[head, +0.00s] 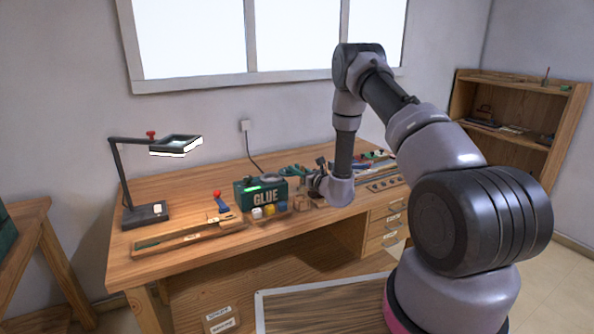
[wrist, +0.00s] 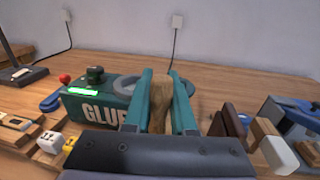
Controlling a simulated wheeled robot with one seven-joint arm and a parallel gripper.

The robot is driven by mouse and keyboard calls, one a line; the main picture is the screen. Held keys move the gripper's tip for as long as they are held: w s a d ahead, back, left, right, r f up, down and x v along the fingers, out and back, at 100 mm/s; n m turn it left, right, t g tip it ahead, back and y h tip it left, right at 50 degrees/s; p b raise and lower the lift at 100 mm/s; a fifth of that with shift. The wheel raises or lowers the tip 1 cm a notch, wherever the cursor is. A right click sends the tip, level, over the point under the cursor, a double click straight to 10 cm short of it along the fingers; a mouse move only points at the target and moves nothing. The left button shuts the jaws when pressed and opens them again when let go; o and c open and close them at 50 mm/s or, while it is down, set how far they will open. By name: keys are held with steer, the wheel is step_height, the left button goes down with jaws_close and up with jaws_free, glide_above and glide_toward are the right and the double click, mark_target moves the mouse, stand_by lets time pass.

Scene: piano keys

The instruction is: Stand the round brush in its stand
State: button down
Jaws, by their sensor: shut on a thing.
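My gripper (wrist: 161,82) is shut on a tapered brown wooden piece (wrist: 160,108), which seems to be part of the round brush. The teal fingers press on its two sides, and it stands roughly upright between them. Its lower end is hidden behind the gripper body. In the head view my gripper (head: 317,184) is over the workbench, just right of the green glue box (head: 263,196); the held piece is too small to make out there. I cannot pick out the brush stand for sure in either view.
The glue box (wrist: 103,106) is close on the left in the wrist view. A dark brown upright piece (wrist: 229,122) and a wooden block (wrist: 261,134) stand close on the right. A lamp (head: 146,212) is at the bench's left end. Bare bench lies behind the box.

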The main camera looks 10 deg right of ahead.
steer(key=shift+f, duration=2.95)
stand_by(1.9)
steer(key=shift+c, duration=1.3)
jaws_free()
step_height(320, 180, up, 7)
stand_by(0.5)
